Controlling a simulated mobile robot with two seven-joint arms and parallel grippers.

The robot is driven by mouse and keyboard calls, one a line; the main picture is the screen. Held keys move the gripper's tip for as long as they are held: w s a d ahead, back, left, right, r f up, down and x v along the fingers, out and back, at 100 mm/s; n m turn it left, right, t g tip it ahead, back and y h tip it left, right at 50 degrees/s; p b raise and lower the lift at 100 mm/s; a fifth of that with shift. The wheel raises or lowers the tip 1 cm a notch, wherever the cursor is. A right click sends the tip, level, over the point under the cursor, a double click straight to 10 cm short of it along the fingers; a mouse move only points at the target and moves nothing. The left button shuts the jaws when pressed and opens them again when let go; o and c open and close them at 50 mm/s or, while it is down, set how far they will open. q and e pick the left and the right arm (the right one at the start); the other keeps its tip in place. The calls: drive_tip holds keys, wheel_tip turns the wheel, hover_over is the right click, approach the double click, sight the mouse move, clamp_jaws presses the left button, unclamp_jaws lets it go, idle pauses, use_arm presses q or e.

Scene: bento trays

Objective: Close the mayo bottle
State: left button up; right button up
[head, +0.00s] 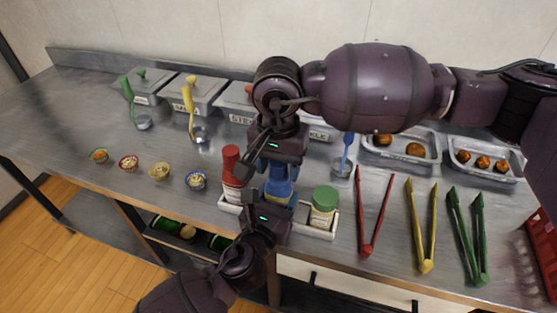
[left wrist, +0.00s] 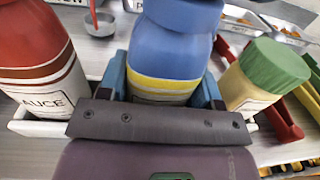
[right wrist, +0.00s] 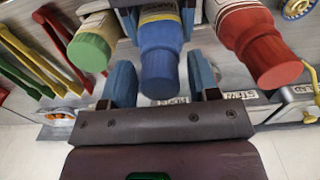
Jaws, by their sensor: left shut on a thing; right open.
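A blue bottle (head: 279,188) with a yellow and white band stands at the caddy between two others; its label is hidden, so I cannot read whether it is the mayo. It also shows in the left wrist view (left wrist: 170,55) and the right wrist view (right wrist: 159,50). Its blue cap (right wrist: 159,82) is on top; I cannot tell whether it is tight. My left gripper (left wrist: 165,90) is shut on the bottle's body from the front. My right gripper (right wrist: 162,85) is open, its fingers on either side of the cap, apart from it.
A red sauce bottle (head: 231,172) stands close on the left and a green-capped bottle (head: 323,207) on the right, in the white caddy (head: 318,233). Red tongs (head: 373,215), yellow tongs (head: 420,225) and green tongs lie further right. Small bowls (head: 159,171) sit left. Lidded containers line the back.

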drive_tip(key=c, duration=0.9)
drive_tip(key=m, duration=0.5)
drive_tip(key=shift+c, duration=0.2)
drive_tip(key=m, duration=0.4)
drive_tip(key=shift+m, duration=0.3)
drive_tip(key=m, duration=0.9)
drive_tip(key=shift+m, duration=0.4)
drive_tip(key=o, duration=1)
